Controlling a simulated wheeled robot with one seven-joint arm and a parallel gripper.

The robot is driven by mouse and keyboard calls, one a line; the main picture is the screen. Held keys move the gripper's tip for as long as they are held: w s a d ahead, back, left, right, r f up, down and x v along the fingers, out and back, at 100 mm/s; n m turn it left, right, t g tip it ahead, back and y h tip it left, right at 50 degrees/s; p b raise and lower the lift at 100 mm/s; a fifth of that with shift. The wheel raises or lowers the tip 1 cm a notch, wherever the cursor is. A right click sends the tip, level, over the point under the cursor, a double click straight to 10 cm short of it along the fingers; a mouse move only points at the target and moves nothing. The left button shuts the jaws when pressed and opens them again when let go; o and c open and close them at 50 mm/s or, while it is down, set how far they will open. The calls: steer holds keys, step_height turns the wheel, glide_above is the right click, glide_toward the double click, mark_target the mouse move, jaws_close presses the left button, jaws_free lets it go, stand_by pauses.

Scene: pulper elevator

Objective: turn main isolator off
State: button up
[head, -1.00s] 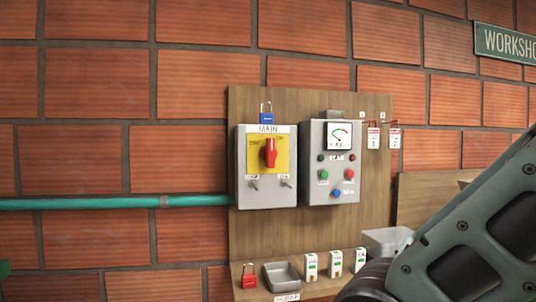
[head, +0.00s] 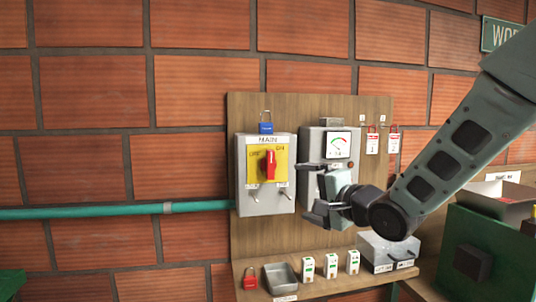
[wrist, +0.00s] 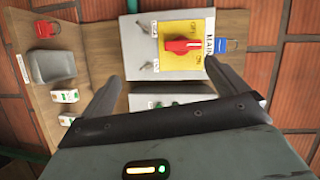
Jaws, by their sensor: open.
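The main isolator is a grey box (head: 250,195) on a wooden board, with a yellow plate under a MAIN label. Its red rotary handle (head: 268,165) stands near upright, between the OFF word at left and the ON word at right; which mark it points to is unclear. In the wrist view the red handle (wrist: 185,46) lies ahead, beyond the fingertips. My gripper (head: 306,192) is open and empty, to the right of the isolator, in front of the second panel. Both fingers show in the wrist view (wrist: 162,72), apart from the handle.
A blue padlock (head: 266,127) is above the isolator, and two toggles are below the handle. The grey control panel (head: 312,143) is partly hidden by my gripper. A green box (head: 490,250) stands right.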

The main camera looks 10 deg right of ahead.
mark_target(272, 165)
steer(key=shift+m+t+y, duration=0.4)
steer(key=shift+m+t, duration=0.2)
steer(key=shift+m, duration=0.1)
steer(key=r+p+x, duration=0.1)
steer(key=p+x, duration=0.1)
steer(key=x, duration=0.3)
steer(key=d+r+p+x, duration=0.1)
steer(key=p+x, duration=0.1)
steer(key=x, duration=0.4)
steer(key=r+p+x, duration=0.1)
steer(key=p+x, duration=0.2)
steer(key=x, duration=0.2)
steer(key=shift+w+d+r, duration=0.2)
steer(key=shift+w+d, duration=0.05)
steer(key=shift+w, duration=0.45)
steer(key=shift+w+a+f, duration=0.1)
steer(key=shift+w+a, duration=0.1)
steer(key=shift+w, duration=0.3)
steer(key=c, duration=1)
